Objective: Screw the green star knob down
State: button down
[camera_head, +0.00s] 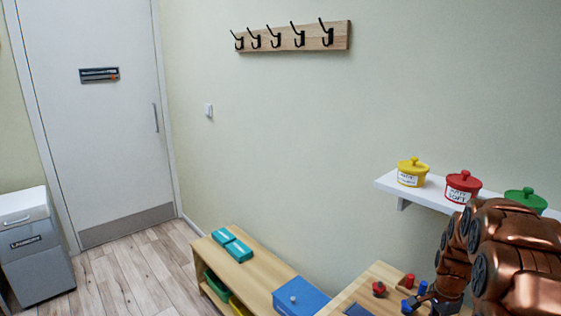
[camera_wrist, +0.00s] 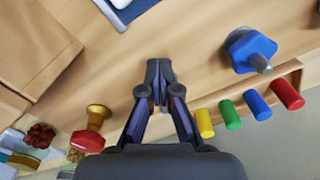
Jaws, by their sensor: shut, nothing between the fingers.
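My gripper (camera_wrist: 158,72) is shut and empty over the wooden table (camera_wrist: 190,50), with its fingertips together. In the head view my gripper (camera_head: 420,302) is at the lower right, partly cut off by the bottom edge. I cannot make out a green star knob in either view. A blue star-shaped knob (camera_wrist: 250,48) with a metal stud is to the right of my fingertips in the wrist view, apart from them. A red knob (camera_wrist: 88,138) with a brass part is to the left. A red knob (camera_head: 379,288) also shows in the head view.
Yellow (camera_wrist: 204,123), green (camera_wrist: 229,114), blue (camera_wrist: 257,104) and red (camera_wrist: 287,93) pegs line the table's edge. A dark red piece (camera_wrist: 40,135) lies at the left. A blue box (camera_head: 300,297) stands on the bench (camera_head: 255,270). A shelf (camera_head: 425,194) with lidded pots is on the wall.

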jog(key=shift+w+a+b, duration=0.1)
jog(key=shift+w+b, duration=0.9)
jog(key=shift+b, duration=0.1)
jog(key=shift+a, duration=0.35)
jog(key=shift+r, duration=0.15)
jog(key=shift+r, duration=2.85)
